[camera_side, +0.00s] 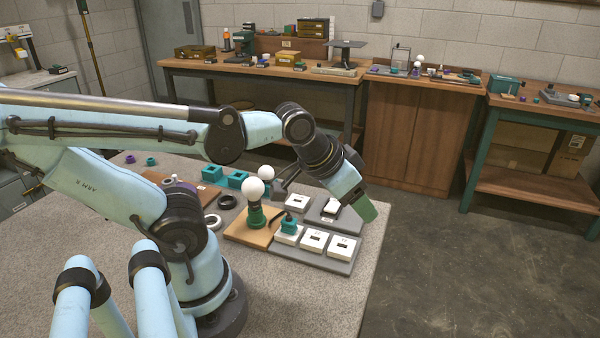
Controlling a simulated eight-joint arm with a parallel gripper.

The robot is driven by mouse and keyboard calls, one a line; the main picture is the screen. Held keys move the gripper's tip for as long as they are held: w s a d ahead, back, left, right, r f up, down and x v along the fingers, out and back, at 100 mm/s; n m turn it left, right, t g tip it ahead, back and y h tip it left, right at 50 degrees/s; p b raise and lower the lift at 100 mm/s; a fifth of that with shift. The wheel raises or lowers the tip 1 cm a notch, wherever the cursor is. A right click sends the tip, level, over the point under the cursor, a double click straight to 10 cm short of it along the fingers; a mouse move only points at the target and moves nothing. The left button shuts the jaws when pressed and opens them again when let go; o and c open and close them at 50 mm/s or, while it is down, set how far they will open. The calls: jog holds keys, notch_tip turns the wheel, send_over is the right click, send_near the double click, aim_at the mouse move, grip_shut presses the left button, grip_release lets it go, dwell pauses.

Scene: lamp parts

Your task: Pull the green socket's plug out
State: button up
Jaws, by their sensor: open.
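The green lamp socket (256,216) stands upright on a wooden board and carries a round white bulb (255,189). A teal plug (289,224) with a dark cord sits in the leftmost white outlet (287,238) of a grey strip (322,262). The cord's full run between plug and lamp is hard to trace. My gripper (367,209) is at the green-tipped end of my arm, above and to the right of the plug and apart from it. The fingers are small and partly hidden, and I see nothing held.
Two more white outlets (314,241) share the strip. Behind it are white blocks (297,203) on grey plates, close to my wrist. Teal blocks (211,173) and a dark ring (227,201) lie further left.

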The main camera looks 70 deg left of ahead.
jog(key=shift+c, duration=0.2)
jog(key=m+g, duration=0.7)
jog(key=m, duration=0.2)
send_near(288, 215)
jog(key=shift+f, duration=5.6)
grip_shut()
